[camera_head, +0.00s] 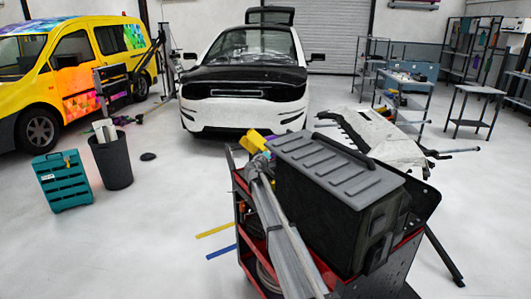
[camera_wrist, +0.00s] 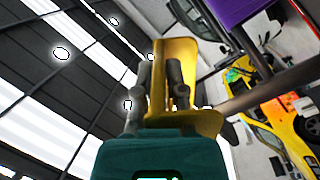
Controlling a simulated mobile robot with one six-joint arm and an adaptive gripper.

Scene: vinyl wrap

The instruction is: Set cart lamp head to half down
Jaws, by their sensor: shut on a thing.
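In the wrist view, the two grey fingers of my gripper (camera_wrist: 160,85) are closed on a yellow piece (camera_wrist: 178,55), which appears to be the cart lamp head. Its broad face rises above the fingertips, and part of it shows behind and below them. The fingers hide some of its middle. In the head view, a yellow part (camera_head: 257,140) sits at the back left of the red and black cart (camera_head: 243,222), beside a large black case. The fingers cannot be made out there, and the lamp's exact tilt is hard to tell.
The black case (camera_head: 340,200) with a grey lid fills the cart top. A teal box (camera_head: 62,181) and a black bin (camera_head: 111,164) stand to the left. A car (camera_head: 246,90) is behind. Floor between bin and cart is mostly clear.

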